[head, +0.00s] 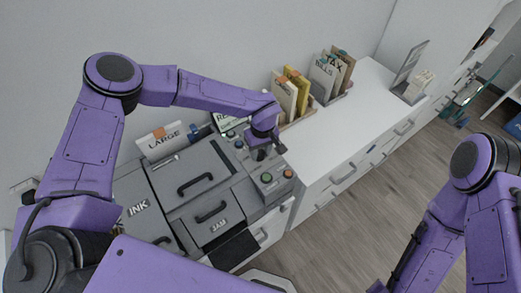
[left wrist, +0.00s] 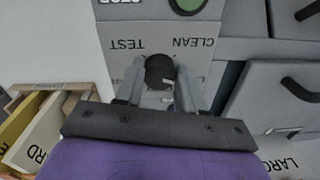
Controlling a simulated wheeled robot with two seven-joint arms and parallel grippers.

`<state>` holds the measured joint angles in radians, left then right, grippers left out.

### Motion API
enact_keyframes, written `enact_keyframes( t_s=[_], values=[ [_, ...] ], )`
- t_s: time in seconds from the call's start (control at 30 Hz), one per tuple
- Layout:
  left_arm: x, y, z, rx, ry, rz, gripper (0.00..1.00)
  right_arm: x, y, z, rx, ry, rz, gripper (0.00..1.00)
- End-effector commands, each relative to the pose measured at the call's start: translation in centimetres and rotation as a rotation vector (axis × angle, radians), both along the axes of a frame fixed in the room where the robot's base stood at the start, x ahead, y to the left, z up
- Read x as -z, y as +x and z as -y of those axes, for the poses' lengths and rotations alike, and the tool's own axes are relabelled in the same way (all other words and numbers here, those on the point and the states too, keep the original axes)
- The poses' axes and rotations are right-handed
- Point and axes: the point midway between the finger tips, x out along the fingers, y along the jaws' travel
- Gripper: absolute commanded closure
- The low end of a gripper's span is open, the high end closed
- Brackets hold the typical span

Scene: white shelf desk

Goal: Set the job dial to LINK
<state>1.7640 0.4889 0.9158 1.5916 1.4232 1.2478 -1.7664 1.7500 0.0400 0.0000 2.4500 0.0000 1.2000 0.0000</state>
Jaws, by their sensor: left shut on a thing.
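The job dial (left wrist: 159,70) is a round black knob on a grey panel in the left wrist view. The words TEST and CLEAN show upside down on the panel beyond it. My left gripper (left wrist: 157,88) is shut on the dial, with one finger on each side. In the head view my left gripper (head: 263,152) reaches down onto the right side of the grey machine (head: 180,165) and hides the dial. No LINK label is readable, and I cannot tell where the dial points. My right arm is at the right, its gripper out of view.
A green button (head: 266,177) and an orange button (head: 288,173) sit near my left gripper. Card holders marked BILLS and TAX (head: 322,75) and yellow folders (head: 296,85) stand behind. The white desk top (head: 345,125) to the right is mostly clear.

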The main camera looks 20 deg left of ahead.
Motion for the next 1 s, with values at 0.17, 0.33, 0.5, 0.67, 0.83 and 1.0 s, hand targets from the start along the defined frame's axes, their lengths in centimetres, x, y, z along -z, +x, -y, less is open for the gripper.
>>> enact_keyframes(
  t_s=[0.17,0.33,0.5,0.67,0.83,1.0],
  values=[
    [-0.02,0.12,-0.15,0.051,0.002,0.003,0.92,-0.01,0.00,0.00,0.000,0.000,0.000,0.57],
    [-0.06,0.15,-0.15,0.075,0.002,0.004,0.92,-0.01,0.01,0.00,0.000,0.000,0.000,0.57],
    [-0.09,0.19,-0.14,0.081,0.002,0.005,0.92,-0.02,0.00,0.00,0.000,0.000,0.000,0.57],
    [-0.12,0.22,-0.13,0.080,0.001,0.006,0.92,-0.02,0.00,0.00,0.000,0.000,0.000,0.57],
    [-0.14,0.22,-0.11,0.080,0.000,0.006,0.36,-0.02,0.00,0.00,0.000,0.000,0.000,0.57],
    [-0.11,0.15,-0.04,0.081,0.000,0.004,0.36,-0.02,0.00,0.00,0.000,0.000,0.000,0.57]
  ],
)
